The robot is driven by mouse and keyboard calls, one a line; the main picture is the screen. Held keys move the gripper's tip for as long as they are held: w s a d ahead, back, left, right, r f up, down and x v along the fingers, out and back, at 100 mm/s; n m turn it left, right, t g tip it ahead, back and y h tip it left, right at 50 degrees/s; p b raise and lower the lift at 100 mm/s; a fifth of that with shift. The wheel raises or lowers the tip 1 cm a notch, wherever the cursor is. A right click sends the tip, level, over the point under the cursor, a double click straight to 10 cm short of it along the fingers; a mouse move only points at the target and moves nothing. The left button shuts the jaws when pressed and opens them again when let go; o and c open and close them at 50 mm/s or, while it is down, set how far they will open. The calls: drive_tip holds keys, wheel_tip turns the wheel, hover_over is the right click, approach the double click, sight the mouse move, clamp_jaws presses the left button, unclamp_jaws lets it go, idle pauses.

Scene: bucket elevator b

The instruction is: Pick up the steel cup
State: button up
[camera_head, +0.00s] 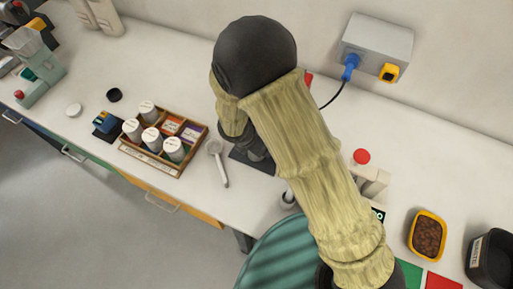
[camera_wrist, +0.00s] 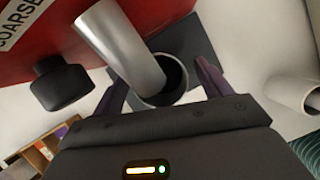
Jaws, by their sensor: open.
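The steel cup (camera_wrist: 176,80) is in the middle of the wrist view, its round mouth dark inside. A slanted steel tube (camera_wrist: 125,45) on the red machine covers part of the cup from this angle. My gripper (camera_wrist: 157,70) is open, with one purple-grey finger on each side of the cup. I cannot tell whether either finger touches it. In the head view my arm hides the cup and most of the gripper.
The red machine (camera_wrist: 60,50) has a black knob (camera_wrist: 62,85) close to my left finger. A pale cylinder (camera_wrist: 292,93) lies off to the right. A wooden tray of canisters (camera_head: 162,140) and a metal scoop (camera_head: 217,160) are on the counter.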

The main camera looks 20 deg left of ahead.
drive_tip(key=shift+w+d+f, duration=0.1)
drive_tip(key=shift+w+f, duration=0.1)
drive_tip(key=shift+f, duration=0.2)
drive_tip(key=c, duration=1.5)
drive_tip(key=shift+o, duration=0.2)
drive_tip(key=shift+r, duration=0.1)
